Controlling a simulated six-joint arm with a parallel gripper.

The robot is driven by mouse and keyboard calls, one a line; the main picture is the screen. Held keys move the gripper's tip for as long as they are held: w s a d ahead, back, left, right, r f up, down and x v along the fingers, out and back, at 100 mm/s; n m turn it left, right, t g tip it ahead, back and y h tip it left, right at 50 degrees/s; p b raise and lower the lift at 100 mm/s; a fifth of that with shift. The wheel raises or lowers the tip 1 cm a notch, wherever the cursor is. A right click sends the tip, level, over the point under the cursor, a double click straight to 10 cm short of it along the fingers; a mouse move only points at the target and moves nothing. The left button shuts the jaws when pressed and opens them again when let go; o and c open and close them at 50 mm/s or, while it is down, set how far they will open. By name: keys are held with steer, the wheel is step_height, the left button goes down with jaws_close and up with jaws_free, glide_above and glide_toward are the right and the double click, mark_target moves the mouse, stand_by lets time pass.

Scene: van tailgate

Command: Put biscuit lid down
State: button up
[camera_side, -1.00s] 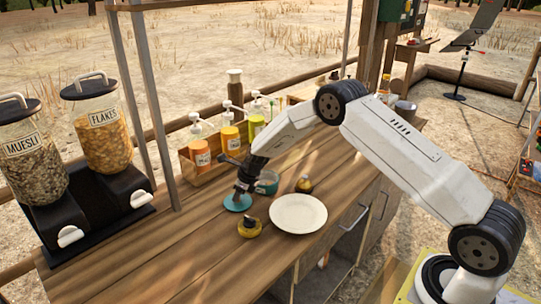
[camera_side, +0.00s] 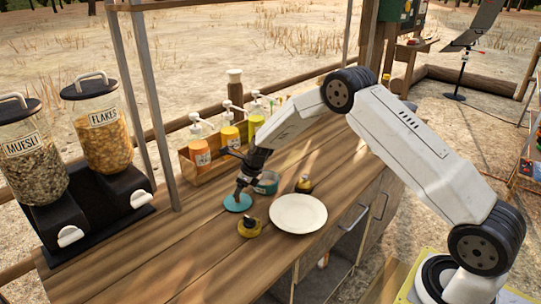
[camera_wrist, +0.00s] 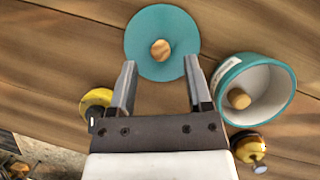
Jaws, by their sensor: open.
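The biscuit lid is a flat teal disc (camera_side: 238,203) with a round wooden knob, lying on the wooden counter. In the wrist view the lid (camera_wrist: 162,42) lies just beyond my fingertips, knob up. My gripper (camera_wrist: 159,78) is open and empty, its fingers pointing at the lid and apart from the knob. In the side view my gripper (camera_side: 240,190) is just above the lid. A teal tin (camera_side: 266,183) stands open beside it; in the wrist view the tin (camera_wrist: 262,62) has a pale inside with a tan round piece in it.
A white plate (camera_side: 298,213) lies right of the lid. Two small yellow-and-black jars (camera_side: 248,227) (camera_side: 304,184) stand close by. A wooden rack of pump bottles (camera_side: 205,168) is behind, cereal dispensers (camera_side: 105,140) at left. The counter's front left is clear.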

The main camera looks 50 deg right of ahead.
steer(key=v, duration=0.9)
steer(key=shift+s+r, duration=0.1)
steer(key=shift+s, duration=0.05)
stand_by(0.5)
steer(key=s+a+r+n, duration=0.1)
steer(key=s+a+n, duration=0.1)
steer(key=s+n, duration=0.7)
steer(key=s+a+r+n+g+h, duration=0.1)
steer(key=s+a+n, duration=0.1)
steer(key=s+n, duration=0.8)
steer(key=s+a+r+n+h, duration=0.1)
steer(key=s+a+n, duration=0.1)
steer(key=s+n, duration=0.7)
steer(key=n, duration=0.3)
steer(key=shift+s+a+r+g, duration=0.15)
steer(key=shift+a+r+g, duration=0.15)
steer(key=shift+r+g, duration=0.1)
